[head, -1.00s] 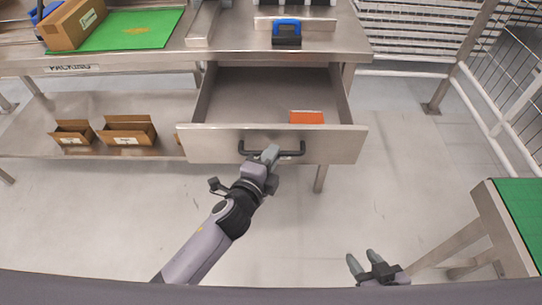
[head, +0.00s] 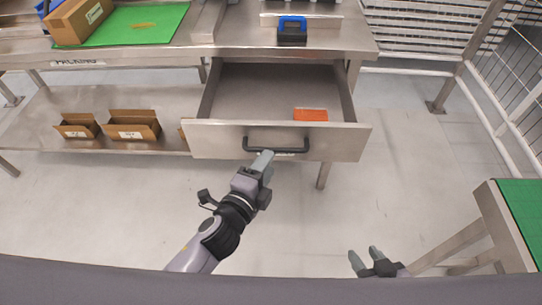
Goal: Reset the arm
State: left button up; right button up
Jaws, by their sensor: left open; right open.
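My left gripper (head: 261,163) is open and empty, just below and in front of the drawer's black handle (head: 276,147). Its fingertips are close to the handle, and I cannot tell whether they touch it. The drawer (head: 225,139) under the steel table is pulled open. An orange item (head: 311,115) lies inside it at the right. My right gripper (head: 366,257) is open and empty at the bottom of the view, over the floor.
The table (head: 228,44) holds a cardboard box (head: 80,20), a green mat (head: 150,30) and a blue-and-black item (head: 292,32). Small open cartons (head: 133,126) stand on the lower shelf. A green-topped stand (head: 520,210) is at the right. The floor between is clear.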

pick_arm(q)
jog(key=shift+v, duration=0.9)
jog(key=s+a+f+n+g+y, duration=0.2)
jog(key=s+a+n+g+y, duration=0.3)
jog(key=a+n, duration=0.8)
jog(key=s+a+n+g+y, duration=0.1)
jog(key=s+a+n+g, duration=0.2)
jog(key=s, duration=0.5)
jog(key=s+a+n+g, duration=0.3)
jog(key=s+a+n, duration=0.1)
jog(key=s, duration=0.4)
jog(key=w+d+f+t+h+p, duration=0.1)
jog(key=w+d+f+t+h, duration=0.1)
jog(key=w+f+t, duration=0.4)
jog(key=shift+w+d+f+m+t, duration=0.2)
jog(key=shift+d+f+m+t, duration=0.3)
jog(key=shift+f, duration=0.45)
